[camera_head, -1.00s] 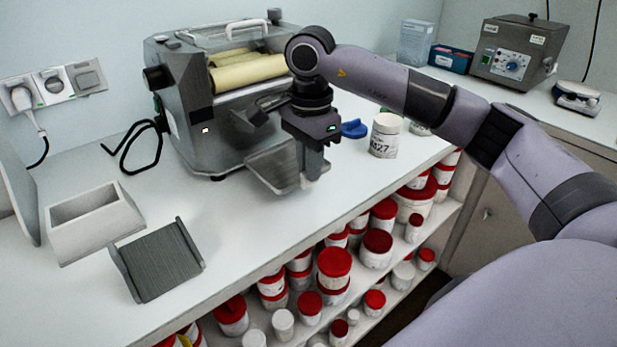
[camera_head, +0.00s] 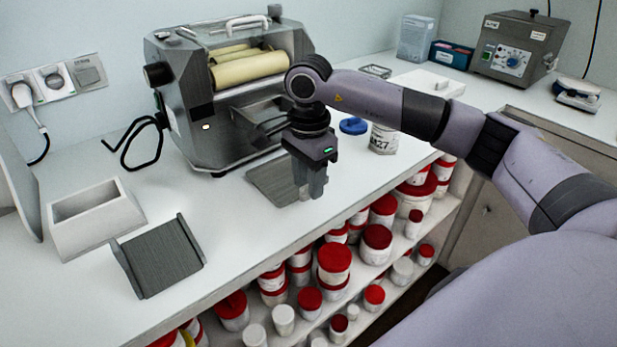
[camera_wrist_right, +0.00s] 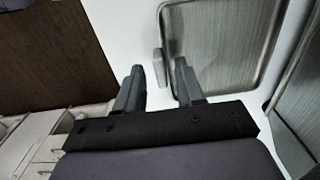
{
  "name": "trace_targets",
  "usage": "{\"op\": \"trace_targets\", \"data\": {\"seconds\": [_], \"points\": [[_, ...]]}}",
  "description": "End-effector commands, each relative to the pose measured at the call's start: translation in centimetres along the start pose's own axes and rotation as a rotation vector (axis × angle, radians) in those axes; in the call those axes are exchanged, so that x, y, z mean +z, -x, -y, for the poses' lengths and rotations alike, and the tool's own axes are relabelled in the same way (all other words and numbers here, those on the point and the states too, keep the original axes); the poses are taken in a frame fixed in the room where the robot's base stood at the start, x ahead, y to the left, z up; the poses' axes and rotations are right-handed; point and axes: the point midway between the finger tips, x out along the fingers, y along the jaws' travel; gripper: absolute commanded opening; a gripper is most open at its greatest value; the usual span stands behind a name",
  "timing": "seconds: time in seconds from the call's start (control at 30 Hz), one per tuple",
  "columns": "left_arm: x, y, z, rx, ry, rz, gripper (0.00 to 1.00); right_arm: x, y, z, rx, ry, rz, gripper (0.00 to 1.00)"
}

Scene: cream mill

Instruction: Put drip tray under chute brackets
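The drip tray (camera_head: 268,183) is a shallow grey metal tray lying on the white counter in front of the mill (camera_head: 190,110). It also shows in the right wrist view (camera_wrist_right: 222,45), with a small tab (camera_wrist_right: 158,62) on its near edge. My right gripper (camera_head: 311,193) is at the tray's right end. In the wrist view its fingers (camera_wrist_right: 158,80) are apart, with the tab in line with the gap and nothing clamped. The grey chute (camera_head: 262,112) is on the mill's front. The brackets are not clear, so I cannot tell whether the tray is under them. My left gripper is not in view.
A labelled white jar (camera_head: 384,139) and a blue object (camera_head: 353,126) are right of my gripper. Red-lidded tubs (camera_head: 335,260) fill the shelf below the counter's front edge.

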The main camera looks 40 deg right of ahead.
Motion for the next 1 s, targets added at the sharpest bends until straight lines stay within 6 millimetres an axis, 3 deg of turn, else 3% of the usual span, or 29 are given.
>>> {"op": "trace_targets", "data": {"seconds": [0.27,0.7,1.0], "points": [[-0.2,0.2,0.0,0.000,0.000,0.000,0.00,0.0,0.8,0.1,-0.002,-0.001,0.000,0.38],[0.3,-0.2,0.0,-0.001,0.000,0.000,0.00,0.0,9.8,0.1,-0.005,0.000,0.001,0.38],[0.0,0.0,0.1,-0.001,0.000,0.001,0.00,0.0,12.3,0.0,0.000,0.000,0.000,0.38]]}}
